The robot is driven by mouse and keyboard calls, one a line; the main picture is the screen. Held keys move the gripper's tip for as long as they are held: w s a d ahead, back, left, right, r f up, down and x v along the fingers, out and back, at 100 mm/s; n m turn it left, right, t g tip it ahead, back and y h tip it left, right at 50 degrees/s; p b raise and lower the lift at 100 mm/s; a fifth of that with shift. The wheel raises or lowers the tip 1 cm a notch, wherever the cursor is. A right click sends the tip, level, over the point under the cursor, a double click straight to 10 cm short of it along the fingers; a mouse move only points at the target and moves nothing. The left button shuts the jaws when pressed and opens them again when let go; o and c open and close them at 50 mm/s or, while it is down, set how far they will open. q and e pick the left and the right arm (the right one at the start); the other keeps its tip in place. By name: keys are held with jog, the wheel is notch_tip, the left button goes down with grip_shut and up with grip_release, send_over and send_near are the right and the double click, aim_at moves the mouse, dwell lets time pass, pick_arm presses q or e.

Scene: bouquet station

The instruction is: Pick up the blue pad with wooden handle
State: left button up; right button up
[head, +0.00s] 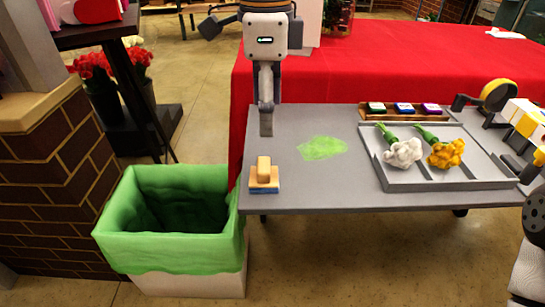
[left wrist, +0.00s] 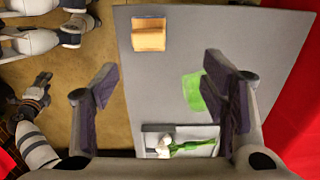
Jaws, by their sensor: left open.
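The blue pad with wooden handle (head: 264,187) lies flat near the left front corner of the grey table. It has a tan block on top and a blue base. In the left wrist view the pad (left wrist: 148,35) shows at the top, beyond the fingertips. My left gripper (head: 266,130) points down above the table, behind the pad in the head view. The left wrist view shows its two fingers (left wrist: 165,85) wide apart with nothing between them. My right arm shows in part at the head view's right edge; its jaws are unclear.
A green stain (head: 322,148) is on the table. A grey tray (head: 400,186) holds white and yellow flowers. A rack of coloured ink pads (head: 404,115) is behind it. A green-lined bin (head: 165,255) stands left of the table. A red-covered table (head: 400,65) is behind.

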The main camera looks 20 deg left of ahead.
aim_at(263, 164)
pick_arm(q)
jog(key=f, duration=0.3)
jog(key=s+f, duration=0.1)
jog(key=f, duration=0.3)
jog(key=s+f, duration=0.1)
jog(key=f, duration=0.2)
jog(key=shift+a+f, duration=0.15)
jog(key=shift+f, duration=0.25)
jog(key=c, duration=1.3)
